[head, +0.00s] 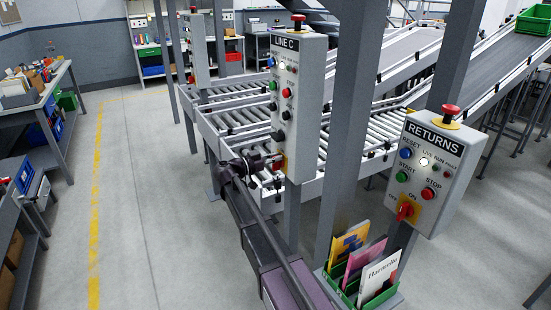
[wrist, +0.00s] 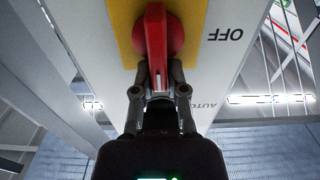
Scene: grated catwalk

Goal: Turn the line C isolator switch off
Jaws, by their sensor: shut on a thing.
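The line C panel (head: 298,95) is a tall grey box under a LINE C label, with a red mushroom button on top. Its isolator, a red rotary handle (wrist: 153,40) on a yellow plate (wrist: 190,15), fills the top of the wrist view. There the handle runs up and down, with a white mark at its lower end. The upside-down word OFF (wrist: 225,34) is to its right. My gripper (wrist: 158,76) is shut on the handle's lower end. In the head view my gripper (head: 268,162) reaches the panel's lower part and hides most of the handle.
A RETURNS panel (head: 436,165) with its own red isolator (head: 405,211) stands to the right. A grey post (head: 350,120) stands between the panels. Roller conveyors (head: 240,110) lie behind. A green bin (head: 345,288) of books is in front.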

